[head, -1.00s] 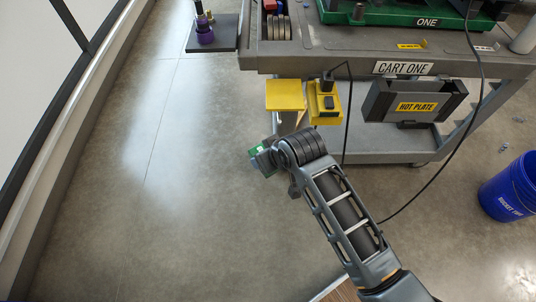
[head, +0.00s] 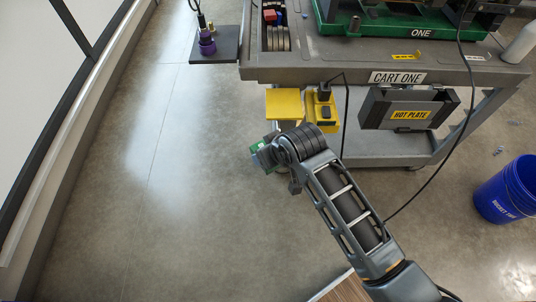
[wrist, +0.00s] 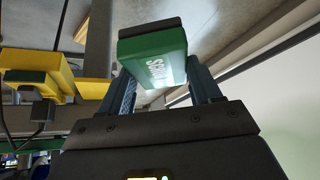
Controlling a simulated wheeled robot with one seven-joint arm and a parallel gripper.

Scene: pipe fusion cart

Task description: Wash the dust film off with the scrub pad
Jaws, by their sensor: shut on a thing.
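The gripper hangs over the floor in front of the cart (head: 300,74), just below and left of the yellow brackets in the picture. I cannot make out a dust film on any surface.
A yellow plate (head: 283,103) and a yellow holder (head: 323,112) stick out from the cart's front edge. The hot plate (head: 409,110) sits in a grey holder to the right. A black cable hangs down across the front. A blue bucket (head: 505,190) stands right. Floor at left is clear.

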